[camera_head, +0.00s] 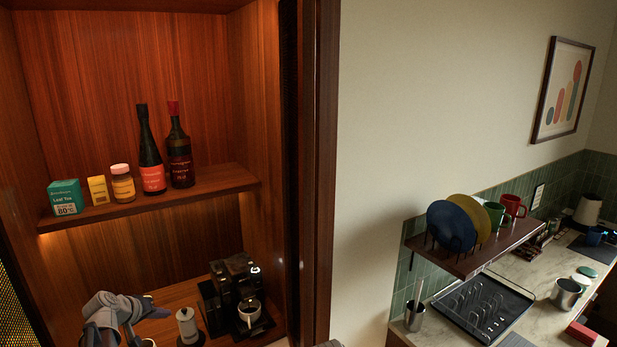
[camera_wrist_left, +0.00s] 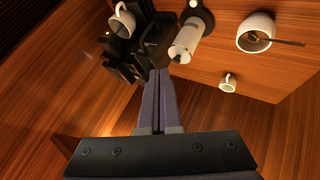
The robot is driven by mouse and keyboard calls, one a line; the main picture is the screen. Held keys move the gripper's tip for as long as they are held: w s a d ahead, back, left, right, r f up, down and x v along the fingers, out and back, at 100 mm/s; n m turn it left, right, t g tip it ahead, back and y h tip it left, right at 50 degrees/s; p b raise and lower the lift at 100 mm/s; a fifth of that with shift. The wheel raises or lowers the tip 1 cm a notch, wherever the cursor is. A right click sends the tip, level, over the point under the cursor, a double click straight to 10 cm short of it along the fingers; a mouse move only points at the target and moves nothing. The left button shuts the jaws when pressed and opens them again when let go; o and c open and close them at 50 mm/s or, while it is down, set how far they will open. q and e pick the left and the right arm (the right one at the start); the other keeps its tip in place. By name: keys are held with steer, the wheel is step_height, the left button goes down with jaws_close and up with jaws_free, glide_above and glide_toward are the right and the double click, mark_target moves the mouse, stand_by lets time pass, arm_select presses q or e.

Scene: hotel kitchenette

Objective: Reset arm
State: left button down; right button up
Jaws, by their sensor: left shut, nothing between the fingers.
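My left arm comes in at the lower left of the head view, in front of the lower wooden shelf. My left gripper (camera_head: 160,311) points right and is shut and empty. In the left wrist view its two fingers (camera_wrist_left: 158,75) lie together. They point toward a black coffee machine (camera_wrist_left: 125,45) and a white and grey canister (camera_wrist_left: 187,42), with nothing held. My right gripper is not in view.
The coffee machine (camera_head: 232,285) holds a white cup (camera_head: 249,312). The canister (camera_head: 187,325) stands between it and my left gripper. Two bottles, a jar and boxes stand on the upper shelf (camera_head: 215,190).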

arm_select(q)
steer(key=s+d+f+m+g+b, duration=0.2)
steer(key=s+d+f+g+b, duration=0.15)
steer(key=d+f, duration=0.6)
steer(key=s+d+f+m+g+b, duration=0.2)
steer(key=s+d+f+m+b, duration=0.15)
steer(key=d, duration=1.05)
steer(key=s+d+f+m+g+y+b, duration=0.1)
steer(key=s+d+f+b, duration=0.3)
steer(key=s, duration=0.5)
steer(key=s+d+f+m+g+y+b, duration=0.2)
steer(key=s+d+f+y+b, duration=0.1)
steer(key=s+d, duration=0.5)
step_height(320, 180, down, 3)
steer(key=shift+s+d+r+m+b, duration=0.15)
steer(key=shift+s+d+m+b, duration=0.2)
steer(key=shift+s+b, duration=0.45)
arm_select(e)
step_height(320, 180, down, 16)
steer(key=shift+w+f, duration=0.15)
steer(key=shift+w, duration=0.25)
arm_select(q)
steer(key=shift+w, duration=0.2)
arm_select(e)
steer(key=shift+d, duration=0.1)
